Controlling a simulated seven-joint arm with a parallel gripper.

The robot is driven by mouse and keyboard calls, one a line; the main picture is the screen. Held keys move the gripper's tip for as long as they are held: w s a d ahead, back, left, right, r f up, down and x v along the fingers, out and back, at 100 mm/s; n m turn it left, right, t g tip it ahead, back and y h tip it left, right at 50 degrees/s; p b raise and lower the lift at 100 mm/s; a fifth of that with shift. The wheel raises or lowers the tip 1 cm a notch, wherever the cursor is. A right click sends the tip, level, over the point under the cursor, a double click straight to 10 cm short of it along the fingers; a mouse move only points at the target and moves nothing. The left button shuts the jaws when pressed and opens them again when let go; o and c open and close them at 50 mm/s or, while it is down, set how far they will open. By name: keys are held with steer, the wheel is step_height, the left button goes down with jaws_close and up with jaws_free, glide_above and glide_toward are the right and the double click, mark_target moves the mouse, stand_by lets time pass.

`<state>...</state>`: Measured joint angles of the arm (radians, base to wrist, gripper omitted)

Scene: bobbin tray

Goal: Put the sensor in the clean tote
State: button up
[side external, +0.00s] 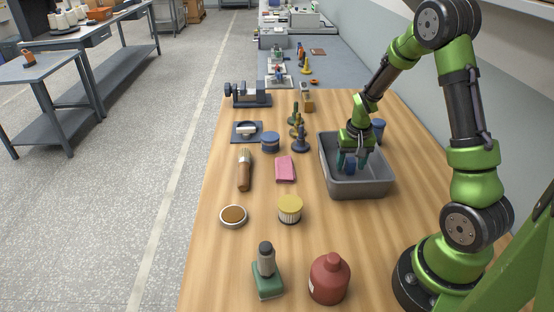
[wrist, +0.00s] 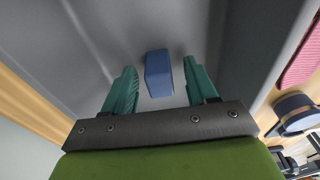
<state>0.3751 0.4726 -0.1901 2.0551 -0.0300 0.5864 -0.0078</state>
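A small blue block (wrist: 158,74), which looks like the sensor, is inside the grey tote (side external: 360,188) on the wooden table. In the wrist view the block lies between the two teal fingertips of my gripper (wrist: 162,76), with a visible gap on each side. My gripper (side external: 353,162) is open and reaches down inside the tote in the side view. The block is partly hidden by the fingers there. I cannot tell whether the block rests on the tote's floor.

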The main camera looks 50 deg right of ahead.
mark_target(352, 163)
steer(key=shift+r, duration=0.1)
step_height(352, 163, up, 12)
steer(key=a, duration=0.1)
steer(key=s+a+r+n+t+y, duration=0.1)
steer(key=s+a+r+t, duration=0.1)
steer(key=a, duration=0.5)
steer(key=s+a+r+n+t+y, duration=0.1)
steer(key=s+a+r, duration=0.3)
steer(key=a, duration=0.4)
steer(key=s+a+r+n+t+y, duration=0.1)
steer(key=s+a+r+n+t, duration=0.2)
steer(key=a, duration=0.4)
steer(key=shift+s+a+r, duration=0.35)
steer(key=shift+a+r, duration=0.05)
steer(key=shift+r, duration=0.4)
